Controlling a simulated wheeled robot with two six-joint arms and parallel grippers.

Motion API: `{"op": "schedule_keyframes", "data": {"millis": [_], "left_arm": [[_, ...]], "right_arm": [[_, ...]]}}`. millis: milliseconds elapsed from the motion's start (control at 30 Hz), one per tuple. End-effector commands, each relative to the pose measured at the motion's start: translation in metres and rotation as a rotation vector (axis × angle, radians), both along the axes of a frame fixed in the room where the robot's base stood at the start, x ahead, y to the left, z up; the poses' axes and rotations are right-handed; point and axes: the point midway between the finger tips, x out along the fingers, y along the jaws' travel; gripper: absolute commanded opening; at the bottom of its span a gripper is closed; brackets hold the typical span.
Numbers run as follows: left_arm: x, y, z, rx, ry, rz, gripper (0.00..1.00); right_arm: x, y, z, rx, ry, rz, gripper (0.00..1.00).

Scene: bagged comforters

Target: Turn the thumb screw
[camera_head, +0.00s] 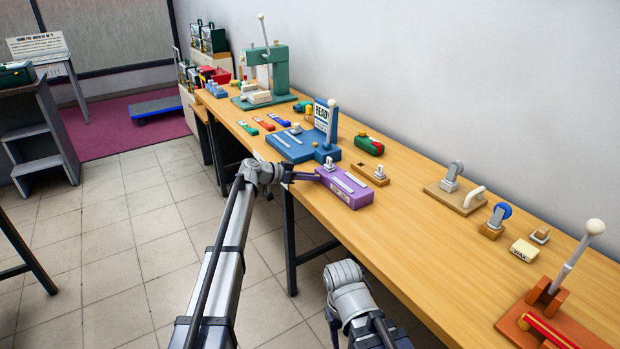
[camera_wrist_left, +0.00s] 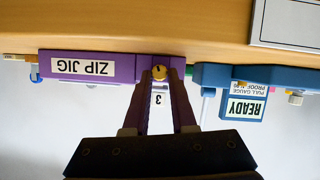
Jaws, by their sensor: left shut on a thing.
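The purple zip jig (camera_head: 345,190) sits at the front edge of the wooden bench. In the left wrist view, which is upside down, its front face carries a ZIP JIG label (camera_wrist_left: 82,67). A round brass thumb screw (camera_wrist_left: 159,72) with a dark slot shows on that face, above a label reading 3. My left gripper (camera_head: 317,178) reaches the jig's left side in the head view. In the wrist view, its fingertips (camera_wrist_left: 160,73) are shut on the thumb screw, one on each side. My right arm shows at the lower middle of the head view, its gripper out of sight.
A blue fixture (camera_head: 300,145) with a READY sign (camera_head: 322,115) stands just beyond the jig. A small wooden block (camera_head: 371,174) lies behind it. A green press (camera_head: 279,72) stands at the far end. An orange lever tool (camera_head: 545,325) is at the near right.

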Motion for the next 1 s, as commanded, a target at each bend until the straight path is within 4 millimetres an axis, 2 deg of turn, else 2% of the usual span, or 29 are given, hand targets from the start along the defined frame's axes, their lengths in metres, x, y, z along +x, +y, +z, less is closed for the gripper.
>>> {"op": "schedule_keyframes", "data": {"millis": [533,1000], "left_arm": [[0.004,0.003,-0.003,-0.216,0.3,-0.001,0.0],[0.004,0.004,-0.003,-0.272,0.379,0.0,0.0]], "right_arm": [[0.0,0.0,-0.013,0.0,0.0,0.0,0.55],[0.0,0.0,-0.017,0.0,0.0,0.0,0.55]]}}
